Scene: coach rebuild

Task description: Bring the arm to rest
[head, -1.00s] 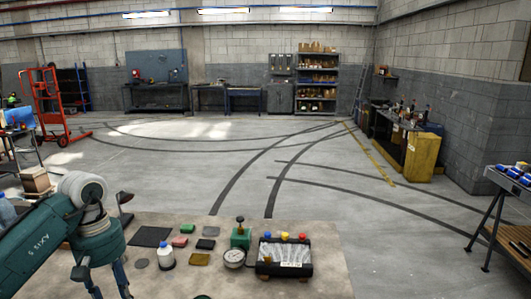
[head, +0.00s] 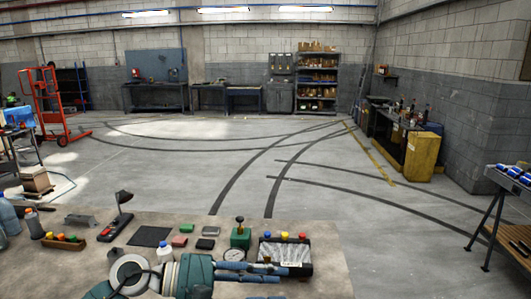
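My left arm lies low across the near edge of the table, its teal wrist in front. My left gripper (head: 275,283) points to the right, just in front of the black case (head: 298,250) with coloured knobs. One finger shows along its length and part of the other shows at the bottom edge, with a gap between them. Nothing shows between the fingers. The finger overlaps the case's front edge in the picture; I cannot tell whether they touch. The wrist partly hides the white bottle (head: 165,253) and the round gauge (head: 234,254). My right gripper is out of view.
The table (head: 325,230) also holds a green block with a knob (head: 240,237), a dark mat (head: 150,237), small coloured blocks, a wooden tray (head: 64,243) and a black handheld device (head: 115,226). Bottles stand at the left edge. The floor beyond is open.

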